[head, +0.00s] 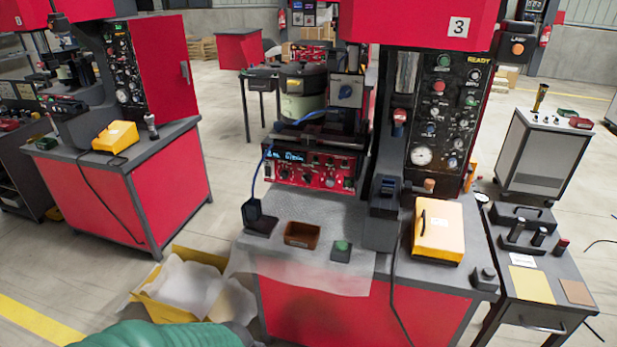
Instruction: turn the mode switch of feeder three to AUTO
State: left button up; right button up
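The machine marked with a 3 plate (458,27) stands in the middle right. Under its bowl feeder (302,90) sits a red control unit (312,166) with a lit blue display and several dark knobs. A black panel (440,110) marked READY, with buttons, knobs and a gauge, is on the machine's column to the right. Which knob is the mode switch, and where it points, is too small to tell. Neither of my grippers is in view.
A grey-topped red bench (370,325) carries a brown bin (302,235), a green button box (341,251) and a yellow box (438,230). A yellow carton (165,310) with white lining stands on the floor to its left. A side table (550,262) stands right.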

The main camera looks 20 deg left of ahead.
aim_at(307, 177)
jog(key=i+j+z, duration=0.3)
jog(key=j, duration=0.4)
jog(key=i+j+z, duration=0.25)
jog(key=j, duration=0.45)
jog(key=j+z, duration=0.3)
jog(key=j, duration=0.4)
jog(key=j+z, duration=0.3)
jog(key=j, duration=0.5)
